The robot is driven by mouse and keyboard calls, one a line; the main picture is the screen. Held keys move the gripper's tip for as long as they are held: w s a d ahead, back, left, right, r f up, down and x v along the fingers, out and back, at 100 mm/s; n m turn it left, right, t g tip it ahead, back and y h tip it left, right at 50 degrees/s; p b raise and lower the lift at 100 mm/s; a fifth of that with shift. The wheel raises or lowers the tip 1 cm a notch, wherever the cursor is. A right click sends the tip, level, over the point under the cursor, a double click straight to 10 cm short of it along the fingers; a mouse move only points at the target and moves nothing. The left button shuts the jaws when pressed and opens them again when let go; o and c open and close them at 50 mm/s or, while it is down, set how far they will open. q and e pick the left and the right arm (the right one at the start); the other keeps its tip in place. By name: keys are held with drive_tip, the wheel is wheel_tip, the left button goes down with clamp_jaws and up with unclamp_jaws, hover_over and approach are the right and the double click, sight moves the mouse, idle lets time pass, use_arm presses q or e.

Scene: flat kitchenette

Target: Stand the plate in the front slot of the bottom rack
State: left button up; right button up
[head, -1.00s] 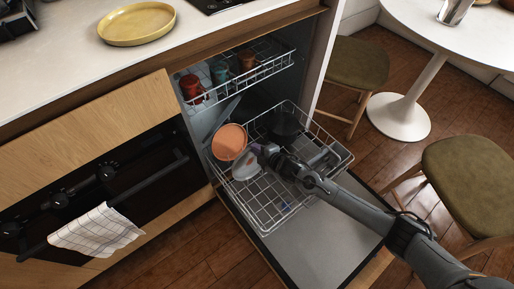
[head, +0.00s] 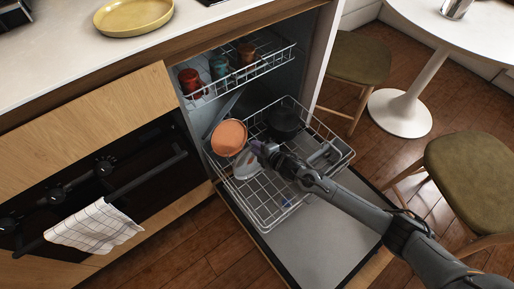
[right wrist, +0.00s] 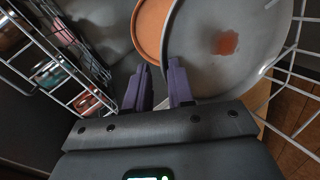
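An orange round plate (head: 229,137) stands tilted at the left side of the pulled-out bottom rack (head: 262,212). A grey plate with a reddish stain (right wrist: 235,75) is large in the right wrist view, in front of the orange plate (right wrist: 150,30). In the head view a pale piece with a red mark (head: 245,166), apparently this grey plate, shows beside my gripper. My right gripper (head: 258,149) is over the rack; in the right wrist view its fingers (right wrist: 160,75) are apart, close to the grey plate's left edge. Contact cannot be told. My left gripper is not in view.
A black pot (head: 284,122) sits at the back of the bottom rack. The upper rack (head: 262,68) holds a red cup (head: 190,82) and other cups. The open dishwasher door (head: 325,235) lies beneath. A yellow dish (head: 133,17) is on the counter. Stools and a white table stand right.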

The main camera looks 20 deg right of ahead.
drive_tip(key=shift+o, duration=1.2)
drive_tip(key=shift+d, duration=0.1)
drive_tip(key=p+v, duration=0.6)
drive_tip(key=v, duration=0.4)
drive_tip(key=shift+s+r+p, duration=0.15)
drive_tip(key=shift+s+p, duration=0.15)
drive_tip(key=shift+p, duration=0.1)
